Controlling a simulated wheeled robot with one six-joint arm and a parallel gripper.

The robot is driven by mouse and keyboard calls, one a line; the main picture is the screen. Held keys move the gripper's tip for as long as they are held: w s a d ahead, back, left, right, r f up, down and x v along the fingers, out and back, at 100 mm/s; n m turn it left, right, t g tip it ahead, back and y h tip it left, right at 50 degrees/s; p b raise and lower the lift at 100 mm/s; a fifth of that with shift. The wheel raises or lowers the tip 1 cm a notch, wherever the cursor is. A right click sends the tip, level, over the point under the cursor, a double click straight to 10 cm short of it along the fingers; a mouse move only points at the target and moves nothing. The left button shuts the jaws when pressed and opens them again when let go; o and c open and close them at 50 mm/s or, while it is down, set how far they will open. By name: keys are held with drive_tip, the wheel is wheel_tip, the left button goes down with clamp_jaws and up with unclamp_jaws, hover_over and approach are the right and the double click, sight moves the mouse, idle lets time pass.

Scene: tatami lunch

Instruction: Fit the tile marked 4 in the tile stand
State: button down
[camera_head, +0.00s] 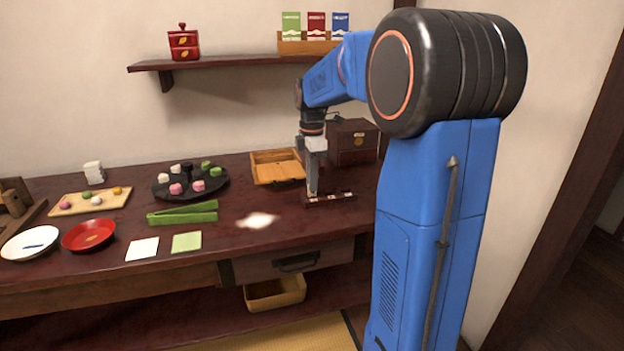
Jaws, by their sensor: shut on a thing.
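The tile stand (342,198) is a low dark strip near the right end of the counter, with small pale tiles or marks along its top. My gripper (313,192) points straight down at the left part of the stand, its fingertips at or just above it. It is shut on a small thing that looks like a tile. The fingers mostly hide it, and no number can be read. I cannot tell whether the held tile touches the stand or sits in a slot.
Behind the stand are an open wooden box (264,175) and a dark chest (366,148). To the left are green tongs (182,216), a black sweets tray (214,192), a red dish (88,236) and a white plate (20,248). The counter front between tongs and stand is mostly clear.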

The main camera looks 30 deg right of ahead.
drive_tip(key=shift+f, duration=0.8)
drive_tip(key=c, duration=1.8)
unclamp_jaws()
drive_tip(key=shift+o, duration=0.2)
drive_tip(key=shift+r, duration=0.1)
wheel_tip(320, 180, up, 17)
